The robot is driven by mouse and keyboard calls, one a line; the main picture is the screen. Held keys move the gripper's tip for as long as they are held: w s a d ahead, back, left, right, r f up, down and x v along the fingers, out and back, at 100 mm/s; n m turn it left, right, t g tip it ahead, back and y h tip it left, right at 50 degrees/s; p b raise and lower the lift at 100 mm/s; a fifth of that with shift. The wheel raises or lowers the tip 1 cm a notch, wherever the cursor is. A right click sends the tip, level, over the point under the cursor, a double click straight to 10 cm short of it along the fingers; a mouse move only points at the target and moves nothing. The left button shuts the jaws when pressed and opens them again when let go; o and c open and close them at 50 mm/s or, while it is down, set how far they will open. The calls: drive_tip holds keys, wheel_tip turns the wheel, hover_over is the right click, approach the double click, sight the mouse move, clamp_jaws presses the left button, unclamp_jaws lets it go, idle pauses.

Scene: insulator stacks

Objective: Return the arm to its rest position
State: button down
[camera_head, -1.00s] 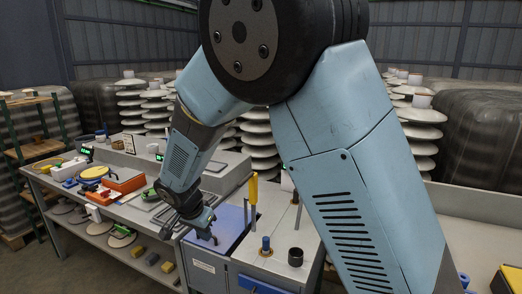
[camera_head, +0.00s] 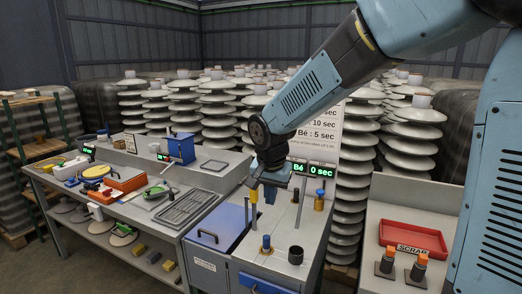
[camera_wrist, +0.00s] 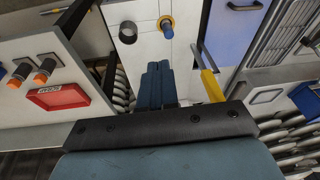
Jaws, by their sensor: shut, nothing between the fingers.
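My blue-grey arm reaches in from the upper right in the head view, and its elbow and forearm stand over the benches. My gripper (camera_head: 255,197) points down above the grey cabinet top, close by the yellow-handled tool (camera_head: 254,217), which it partly hides. In the wrist view my gripper (camera_wrist: 158,66) shows its two dark fingers together with nothing between them. In that view the yellow handle (camera_wrist: 212,86) is just right of the fingers. I cannot tell whether they touch.
A blue peg (camera_head: 266,243) and a black cup (camera_head: 296,256) stand on the cabinet. A display sign (camera_head: 312,170) stands behind. A red scrap tray (camera_head: 413,238) and two orange-topped posts are at right. The bench (camera_head: 120,212) at left holds several tools. Insulator stacks fill the back.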

drive_tip(key=s+d+r+n+t, duration=0.1)
drive_tip(key=s+d+r, duration=0.3)
drive_tip(key=d, duration=0.3)
drive_tip(key=s+d+r+n, duration=0.1)
drive_tip(key=s+d+r, duration=0.25)
drive_tip(key=d, duration=0.35)
drive_tip(key=s+d+r+n+t, duration=0.1)
drive_tip(key=s+d+r, duration=0.1)
drive_tip(key=s+d, duration=0.5)
drive_tip(key=shift+s+r+n+t, duration=0.25)
drive_tip(key=shift+s+n+t, duration=0.15)
drive_tip(key=shift+s, duration=2)
